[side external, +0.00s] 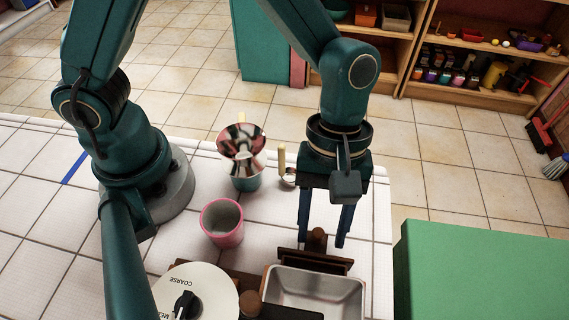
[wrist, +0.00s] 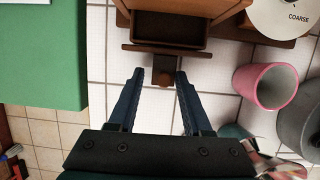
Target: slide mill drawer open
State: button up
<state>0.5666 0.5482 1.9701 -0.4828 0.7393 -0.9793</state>
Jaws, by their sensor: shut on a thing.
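The mill drawer has a dark brown front board (wrist: 178,53) with a round wooden knob (wrist: 165,76). In the wrist view the board stands a little out from the brown mill body (wrist: 200,8), with a dark gap behind it. In the side view the drawer front (side external: 315,262) is below my gripper (side external: 325,236), beside a grey metal rectangular pan (side external: 315,288). My gripper (wrist: 160,78) points down with one blue finger on each side of the knob, shut on it.
A pink cup (side external: 222,222) stands left of the drawer. Behind it are a shiny metal cone (side external: 241,145) on a teal cup and a small scoop (side external: 288,178). A white dial (side external: 195,285) reads COARSE. A green block (side external: 480,265) is at right. White tiles in front of the knob are clear.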

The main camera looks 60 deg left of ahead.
aim_at(316, 224)
jog(key=shift+w+a+f, duration=0.25)
jog(key=shift+w+a, duration=0.15)
jog(key=shift+a, duration=0.2)
jog(key=shift+w+a+f, duration=0.25)
jog(key=shift+w+a, duration=0.2)
jog(key=shift+a, duration=0.1)
jog(key=shift+w+a+f, duration=0.25)
jog(key=shift+w+a, duration=0.15)
jog(key=shift+a, duration=0.2)
jog(key=shift+o, duration=0.8)
jog(key=shift+r, duration=2.6)
jog(key=shift+w, duration=0.1)
